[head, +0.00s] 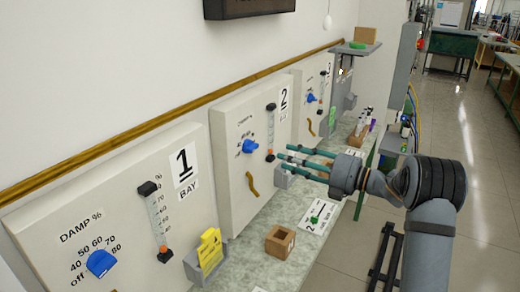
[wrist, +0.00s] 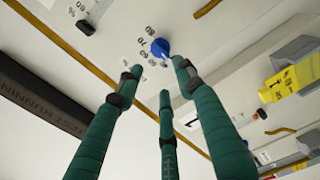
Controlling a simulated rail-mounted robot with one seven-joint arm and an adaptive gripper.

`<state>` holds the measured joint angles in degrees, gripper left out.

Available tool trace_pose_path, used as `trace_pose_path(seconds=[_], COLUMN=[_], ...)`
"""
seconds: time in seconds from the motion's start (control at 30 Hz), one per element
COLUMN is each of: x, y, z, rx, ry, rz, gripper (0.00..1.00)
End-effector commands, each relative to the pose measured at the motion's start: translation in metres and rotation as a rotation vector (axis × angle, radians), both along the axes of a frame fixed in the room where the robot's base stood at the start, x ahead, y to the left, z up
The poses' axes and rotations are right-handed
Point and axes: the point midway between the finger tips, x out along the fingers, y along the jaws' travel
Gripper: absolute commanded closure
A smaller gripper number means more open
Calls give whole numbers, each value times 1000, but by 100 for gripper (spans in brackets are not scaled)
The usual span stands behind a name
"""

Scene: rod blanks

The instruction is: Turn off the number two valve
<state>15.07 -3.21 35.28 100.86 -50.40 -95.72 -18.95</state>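Panel 2 (head: 225,130) is the middle wall panel, marked with a big "2". Its blue valve knob (head: 249,146) sits on a percentage dial, left of an upright gauge (head: 270,132); I cannot read its setting clearly. My gripper (head: 284,156) has three teal fingers, spread apart and empty, to the right of that knob and pointing toward the panel. In the wrist view, a blue knob (wrist: 160,47) shows just beyond the open fingertips (wrist: 160,76), with marks 60 and 70 beside it. I see no clear contact with it.
Panel 1 (head: 120,200) with its own blue knob (head: 101,263) is nearer, and panel 3 (head: 305,90) is farther. A yellow tag (head: 210,250) stands in a grey holder by panel 1. A cardboard box (head: 280,242) and a card (head: 314,216) lie on the counter below.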

Motion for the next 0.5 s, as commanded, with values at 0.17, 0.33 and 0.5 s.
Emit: trace_pose_path(seconds=[0.17, 0.33, 0.5], x=[10, 25, 38], y=[21, 50, 74], z=[4, 5, 4], rx=[-4, -4, -4], ry=[-8, -7, -7], rz=[0, -1, -4], gripper=[62, 62, 62])
